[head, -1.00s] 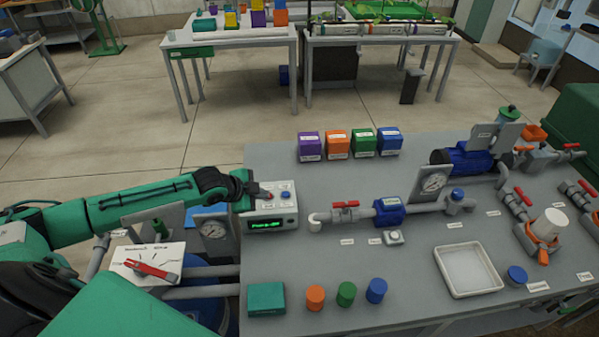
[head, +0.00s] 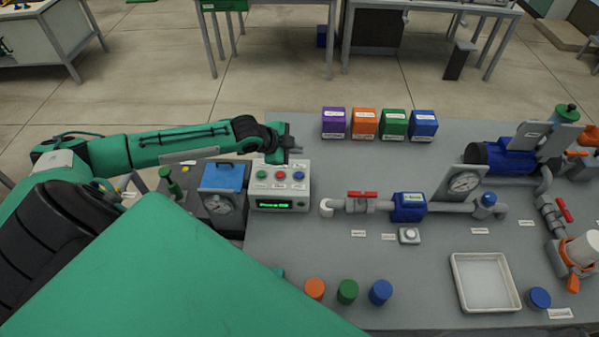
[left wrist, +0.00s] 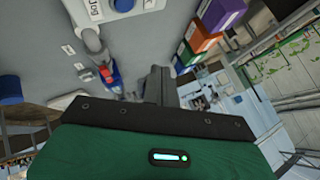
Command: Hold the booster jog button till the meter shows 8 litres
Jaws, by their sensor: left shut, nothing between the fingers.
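The white control box (head: 281,187) stands at the table's left edge with green, red and blue buttons and a lit green display (head: 282,204), too small to read. The blue button (head: 298,176) also shows at the top of the left wrist view (left wrist: 124,4), beside a label reading "Jog". My left gripper (head: 288,142) is shut and empty, at the back edge of the box, apart from the buttons. Its closed fingers show in the left wrist view (left wrist: 157,84). A blue meter body (head: 408,207) sits on the pipe. My right gripper is not in view.
A red-handled valve (head: 362,196) and a round gauge (head: 463,183) are on the pipe right of the box. Several coloured blocks (head: 364,124) stand behind. A white tray (head: 485,310) and coloured caps (head: 347,291) lie in front. A small white button (head: 409,234) is near the meter.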

